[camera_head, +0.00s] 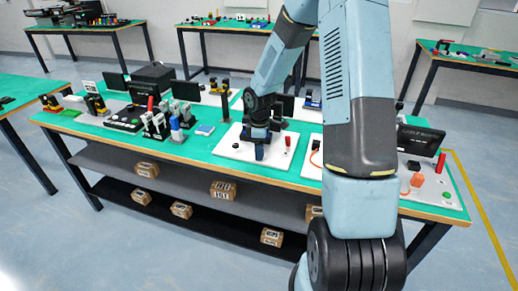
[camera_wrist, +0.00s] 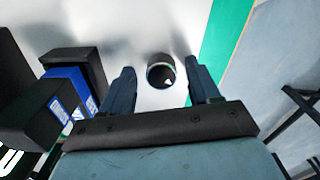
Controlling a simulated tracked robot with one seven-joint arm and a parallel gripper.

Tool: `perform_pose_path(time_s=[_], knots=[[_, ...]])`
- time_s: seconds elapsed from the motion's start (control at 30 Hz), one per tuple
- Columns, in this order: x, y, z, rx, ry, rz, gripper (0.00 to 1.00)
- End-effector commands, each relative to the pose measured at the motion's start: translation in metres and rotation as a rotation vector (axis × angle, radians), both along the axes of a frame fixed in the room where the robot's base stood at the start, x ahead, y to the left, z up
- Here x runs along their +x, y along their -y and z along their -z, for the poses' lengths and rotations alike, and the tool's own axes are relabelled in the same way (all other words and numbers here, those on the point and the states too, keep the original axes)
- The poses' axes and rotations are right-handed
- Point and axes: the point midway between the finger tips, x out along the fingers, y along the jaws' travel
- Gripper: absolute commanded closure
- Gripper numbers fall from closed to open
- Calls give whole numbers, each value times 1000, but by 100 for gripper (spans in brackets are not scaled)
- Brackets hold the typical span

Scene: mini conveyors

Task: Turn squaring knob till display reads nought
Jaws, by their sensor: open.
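A round black knob (camera_wrist: 158,73) with a light rim and a small white mark stands on a white board in the wrist view. My gripper (camera_wrist: 159,64) is open, with one dark finger on each side of the knob. Small gaps show between the knob and both fingers, so it is not gripped. In the head view my gripper (camera_head: 260,151) is low over the white board (camera_head: 232,152), and it hides the knob. I cannot make out any reading on a display.
Black blocks with a blue piece (camera_wrist: 70,88) stand left of my gripper in the wrist view. A red-topped post (camera_head: 288,141) stands right of it on the board. Other stations crowd the green bench (camera_head: 205,143) on both sides. Small boxes (camera_head: 223,190) lie on the shelves below.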

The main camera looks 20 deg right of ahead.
Motion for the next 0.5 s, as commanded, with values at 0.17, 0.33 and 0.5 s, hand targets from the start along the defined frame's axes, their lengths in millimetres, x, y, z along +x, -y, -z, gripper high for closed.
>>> perform_pose_path(time_s=[0.17, 0.33, 0.5], knots=[[0, 0, 0, 0, -1, 0, 39], [0, 0, -13, 0, 0, 2, 39], [0, 0, -43, -1, 3, 2, 39]])
